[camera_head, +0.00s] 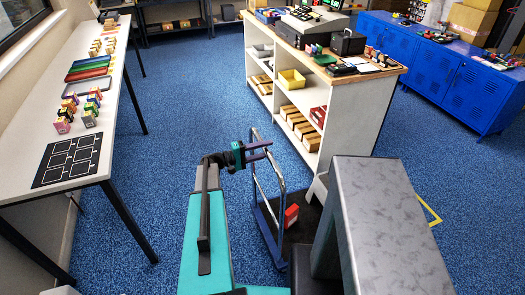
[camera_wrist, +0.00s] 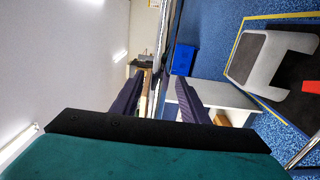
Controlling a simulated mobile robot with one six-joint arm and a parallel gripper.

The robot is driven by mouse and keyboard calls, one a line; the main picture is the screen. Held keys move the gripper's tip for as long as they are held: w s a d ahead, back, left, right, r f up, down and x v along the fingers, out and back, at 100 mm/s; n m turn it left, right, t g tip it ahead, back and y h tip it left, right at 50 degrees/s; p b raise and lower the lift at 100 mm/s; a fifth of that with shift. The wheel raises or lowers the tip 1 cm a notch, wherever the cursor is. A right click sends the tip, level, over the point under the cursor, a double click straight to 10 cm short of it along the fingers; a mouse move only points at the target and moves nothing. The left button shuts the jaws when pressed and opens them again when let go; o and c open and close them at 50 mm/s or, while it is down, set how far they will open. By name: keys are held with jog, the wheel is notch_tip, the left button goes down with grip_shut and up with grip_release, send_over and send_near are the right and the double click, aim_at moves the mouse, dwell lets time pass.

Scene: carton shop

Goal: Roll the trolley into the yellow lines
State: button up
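The trolley (camera_head: 269,227) has a blue frame, a dark deck and an upright chrome handle, and stands in the middle of the head view. Part of its chrome handle shows at the lower right of the wrist view (camera_wrist: 305,150). The yellow lines (camera_head: 431,213) show as a corner on the floor at the right, and also in the wrist view (camera_wrist: 230,52). The rest is hidden.
A grey stool-like block (camera_head: 390,225) hides much of the deck. A red box (camera_head: 291,215) is by the handle. A white shelf counter (camera_head: 340,120) stands beyond, a long white table (camera_head: 95,135) at the left, blue cabinets (camera_head: 450,75) at the right. Blue floor lies open between.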

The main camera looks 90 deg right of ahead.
grip_shut()
jog(key=shift+f, duration=0.15)
dwell(1.1)
